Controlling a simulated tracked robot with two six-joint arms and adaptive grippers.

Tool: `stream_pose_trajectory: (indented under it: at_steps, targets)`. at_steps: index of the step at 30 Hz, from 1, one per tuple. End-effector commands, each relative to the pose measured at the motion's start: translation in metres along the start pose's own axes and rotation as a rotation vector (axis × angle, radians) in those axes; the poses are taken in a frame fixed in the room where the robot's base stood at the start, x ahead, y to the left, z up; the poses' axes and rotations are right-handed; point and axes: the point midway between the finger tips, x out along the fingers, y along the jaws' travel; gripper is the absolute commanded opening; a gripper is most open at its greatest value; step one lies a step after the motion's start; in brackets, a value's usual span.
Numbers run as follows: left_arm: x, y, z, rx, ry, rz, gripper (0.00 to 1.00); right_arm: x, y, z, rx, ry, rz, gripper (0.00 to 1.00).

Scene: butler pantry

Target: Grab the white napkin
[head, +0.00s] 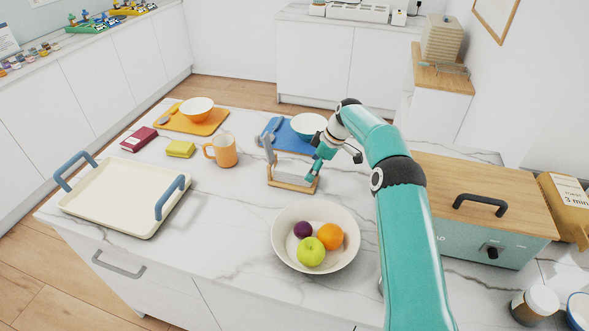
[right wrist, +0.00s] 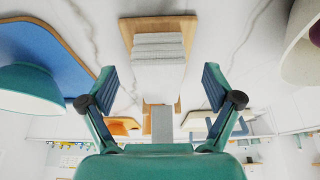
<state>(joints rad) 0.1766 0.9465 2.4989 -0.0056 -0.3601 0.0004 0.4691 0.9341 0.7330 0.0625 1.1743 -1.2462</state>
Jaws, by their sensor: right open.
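The white napkins (head: 291,167) stand in a wooden holder (head: 292,184) in the middle of the counter. In the right wrist view the napkins (right wrist: 158,70) sit between my fingers, with the wooden holder (right wrist: 128,30) around them. My right gripper (head: 318,165) is beside the holder; its fingers (right wrist: 161,88) are spread wide on both sides of the napkins, with a gap on each side. It holds nothing. My arm hides part of the area right of the holder. My left gripper is not in view.
A blue board with a teal bowl (head: 308,125) is just behind the holder. A fruit bowl (head: 286,243) stands in front, an orange mug (head: 223,151) to the left. A cream tray (head: 112,203) is at far left, a teal box with wooden lid (head: 480,235) at right.

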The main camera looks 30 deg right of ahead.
Motion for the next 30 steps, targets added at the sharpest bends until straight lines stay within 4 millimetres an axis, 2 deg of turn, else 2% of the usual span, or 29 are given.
stream_pose_trajectory:
  at_steps: [4, 11, 22, 30]
  targets:
    - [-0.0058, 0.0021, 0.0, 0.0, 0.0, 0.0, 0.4, 0.0127, 0.0001, 0.0009, 0.002, -0.001, -0.001, 0.9]
    - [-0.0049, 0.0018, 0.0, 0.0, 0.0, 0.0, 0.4, 0.0148, 0.0006, 0.0018, 0.002, 0.0, 0.001, 0.9]
    - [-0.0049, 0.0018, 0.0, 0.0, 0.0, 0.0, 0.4, 0.0143, 0.0009, 0.0024, 0.003, 0.0, 0.001, 0.3]
    - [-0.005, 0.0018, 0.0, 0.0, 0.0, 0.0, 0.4, 0.0133, 0.0011, 0.0025, 0.004, 0.0, 0.002, 0.27]
